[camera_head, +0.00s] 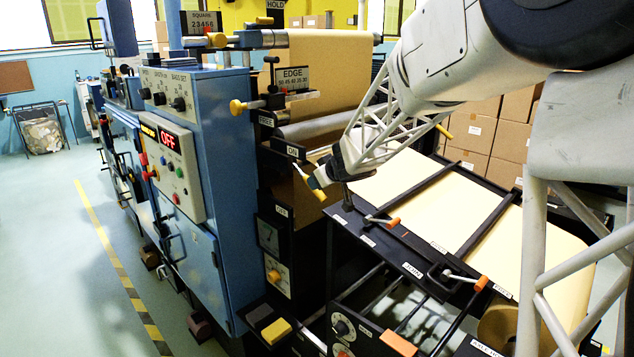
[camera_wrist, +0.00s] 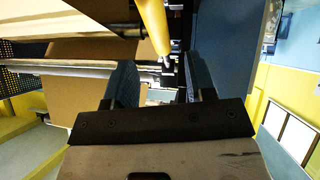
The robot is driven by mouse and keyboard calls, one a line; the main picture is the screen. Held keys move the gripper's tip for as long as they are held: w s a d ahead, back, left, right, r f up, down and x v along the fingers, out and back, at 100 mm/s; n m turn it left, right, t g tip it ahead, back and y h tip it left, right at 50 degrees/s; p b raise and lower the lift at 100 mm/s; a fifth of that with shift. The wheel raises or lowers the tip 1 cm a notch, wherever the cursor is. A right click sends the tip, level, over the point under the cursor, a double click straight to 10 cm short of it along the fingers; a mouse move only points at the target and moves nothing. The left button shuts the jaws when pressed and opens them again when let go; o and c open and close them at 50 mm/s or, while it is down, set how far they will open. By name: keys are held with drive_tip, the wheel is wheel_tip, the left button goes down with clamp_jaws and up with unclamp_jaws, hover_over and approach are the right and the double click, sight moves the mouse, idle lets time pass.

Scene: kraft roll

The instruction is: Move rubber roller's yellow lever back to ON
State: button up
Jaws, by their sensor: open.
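The rubber roller's yellow lever (camera_head: 319,193) shows in the head view at the side of the blue machine, just under my gripper (camera_head: 318,174). Its yellow handle slants down to the right. A small ON label (camera_head: 292,152) is above it and an OFF label (camera_head: 281,211) below it. In the wrist view the yellow handle (camera_wrist: 152,25) ends in a metal pin, in the gap beyond my gripper's fingers (camera_wrist: 155,80). The fingers are apart with nothing held. My gripper partly hides the lever's base, and I cannot tell whether a finger touches it.
A grey roller (camera_head: 315,129) and a brown paper web (camera_head: 325,70) are behind my gripper. Another yellow-ended lever (camera_head: 240,106) sticks out above left. Orange-handled levers (camera_head: 393,222) and black rails (camera_head: 425,190) lie to the right. The floor (camera_head: 50,250) at left is clear.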

drive_tip(key=shift+s+d+r, duration=0.1)
drive_tip(key=shift+s+r, duration=0.1)
drive_tip(key=shift+w, duration=0.1)
drive_tip(key=shift+w+d+r+t, duration=0.15)
drive_tip(key=shift+w+r+t, duration=0.2)
drive_tip(key=shift+w, duration=0.1)
drive_tip(key=w+d+r+m+h, duration=0.2)
drive_tip(key=w+d+h, duration=0.1)
drive_tip(key=w+h, duration=0.25)
drive_tip(key=s+a+g, duration=0.1)
drive_tip(key=s+a+f+g, duration=0.1)
drive_tip(key=a+g, duration=0.1)
drive_tip(key=s+a+f+n+g, duration=0.1)
drive_tip(key=shift+s+a+g+y, duration=0.3)
drive_tip(key=shift+a+g+y, duration=0.05)
drive_tip(key=shift+a, duration=0.05)
drive_tip(key=shift+s+a+r+g, duration=0.1)
drive_tip(key=shift+s+a+g, duration=0.15)
drive_tip(key=shift+a, duration=0.2)
